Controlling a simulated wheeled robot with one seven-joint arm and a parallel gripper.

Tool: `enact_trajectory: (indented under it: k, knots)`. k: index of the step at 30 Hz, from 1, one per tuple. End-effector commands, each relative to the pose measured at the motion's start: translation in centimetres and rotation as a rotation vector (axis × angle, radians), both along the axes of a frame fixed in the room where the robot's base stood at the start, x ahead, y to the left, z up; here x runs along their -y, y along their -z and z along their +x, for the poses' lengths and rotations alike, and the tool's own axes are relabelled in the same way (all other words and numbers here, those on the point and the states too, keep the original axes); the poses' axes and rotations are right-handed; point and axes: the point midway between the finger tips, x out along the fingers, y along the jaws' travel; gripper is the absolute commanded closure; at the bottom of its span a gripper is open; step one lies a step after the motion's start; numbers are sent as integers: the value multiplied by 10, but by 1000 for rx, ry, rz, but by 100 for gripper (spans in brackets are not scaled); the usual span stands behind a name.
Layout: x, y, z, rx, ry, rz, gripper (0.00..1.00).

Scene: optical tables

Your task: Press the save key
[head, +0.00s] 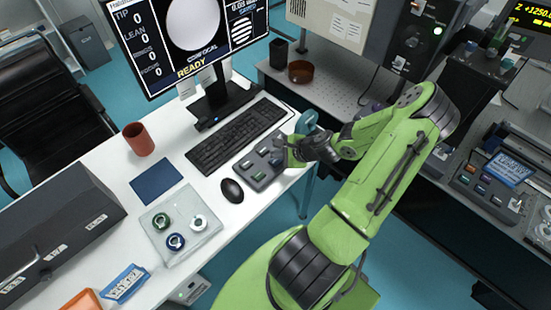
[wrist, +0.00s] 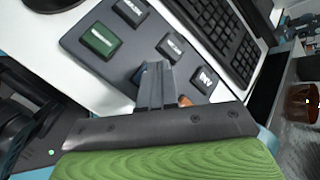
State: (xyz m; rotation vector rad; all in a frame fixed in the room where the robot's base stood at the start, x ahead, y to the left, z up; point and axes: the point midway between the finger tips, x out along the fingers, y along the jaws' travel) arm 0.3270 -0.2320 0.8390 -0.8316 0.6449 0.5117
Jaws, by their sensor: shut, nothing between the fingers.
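The grey key pad (head: 257,180) lies on the white desk, right of the mouse, and it fills the upper middle of the wrist view (wrist: 75,42). There it shows a green key (wrist: 98,39) and dark keys with white labels: one at the top (wrist: 130,12), one in the middle (wrist: 170,47) and one at the right (wrist: 205,80). The labels are too blurred to tell which is the save key. My gripper (wrist: 153,72) is shut and empty, its tips over the pad near the middle key; I cannot tell whether they touch. An orange patch shows partly behind the fingers.
A keyboard (head: 238,135) and a monitor (head: 180,40) reading "READY" stand behind the pad. A mouse (head: 232,190), a red-brown cup (head: 138,139) and a clear tray (head: 181,226) with several round parts are to the left. The desk edge is close on the right.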

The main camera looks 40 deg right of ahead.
Motion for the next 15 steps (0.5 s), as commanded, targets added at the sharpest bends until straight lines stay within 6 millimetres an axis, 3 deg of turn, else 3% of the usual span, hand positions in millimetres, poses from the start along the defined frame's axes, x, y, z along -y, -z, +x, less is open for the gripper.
enact_trajectory:
  k: [5,15]
  knots:
    - [0,-4,0,0,0,0,100]
    - [0,-40,0,0,0,0,100]
